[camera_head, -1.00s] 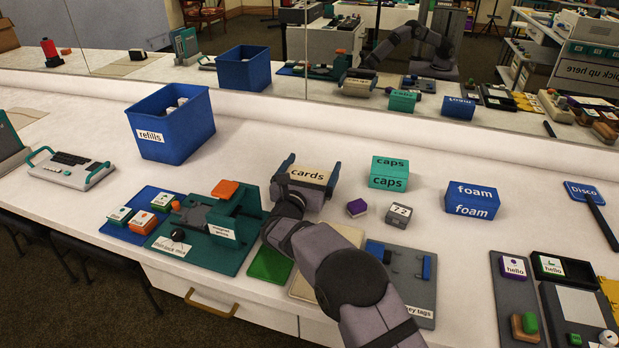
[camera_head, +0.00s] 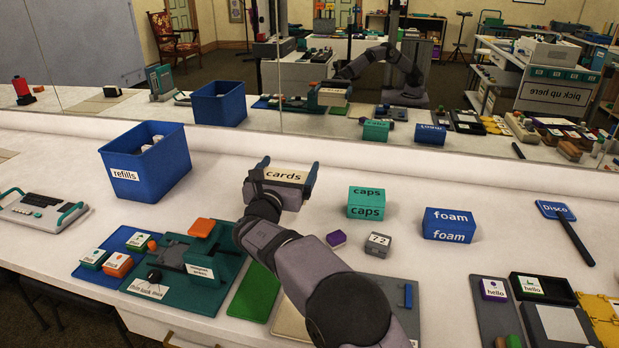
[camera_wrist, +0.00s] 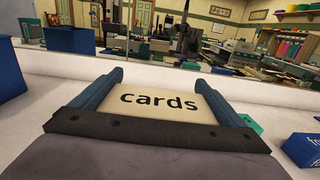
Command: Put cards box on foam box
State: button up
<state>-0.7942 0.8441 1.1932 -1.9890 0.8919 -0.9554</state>
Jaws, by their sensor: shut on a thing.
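The cards box (camera_head: 286,175) is cream on top with the word "cards"; it also fills the middle of the wrist view (camera_wrist: 162,106). My gripper (camera_head: 284,177) is shut on it, one finger on each side. The box looks lifted off the table, though its lower part is hidden by the gripper. The blue foam box (camera_head: 449,225) stands on the table to the right of the gripper, beyond the teal caps box. Its top shows bare apart from the label, and part of it shows at the right edge of the wrist view (camera_wrist: 305,150).
The teal caps box (camera_head: 366,203) stands between my gripper and the foam box. A blue refills bin (camera_head: 147,163) is at left. A mirror (camera_head: 400,100) runs behind the table.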

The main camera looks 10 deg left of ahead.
jog(key=w+d+r+m+g+h+p, duration=0.1)
jog(key=w+d+r+m+h+p, duration=0.15)
jog(key=d, duration=1.15)
jog(key=w+d+r+m+g+h+p, duration=0.1)
jog(key=w+d+r+m+h, duration=0.2)
jog(key=d, duration=1)
jog(key=w+d+r+m+g+h+p, duration=0.1)
jog(key=w+d+r+m+h, duration=0.3)
jog(key=d, duration=1)
jog(key=s+d+f+g+h, duration=0.2)
jog(key=s+d+f+h, duration=0.1)
jog(key=s+d, duration=0.15)
jog(key=shift+n, duration=0.25)
jog(key=shift+a+f+p, duration=0.2)
jog(key=shift+f, duration=2.35)
jog(key=shift+a+f+p, duration=0.15)
jog(key=shift+f, duration=2.35)
jog(key=shift+f, duration=0.1)
jog(key=shift+f, duration=0.15)
jog(key=o, duration=0.8)
jog(key=shift+s, duration=0.1)
jog(key=shift+o, duration=0.2)
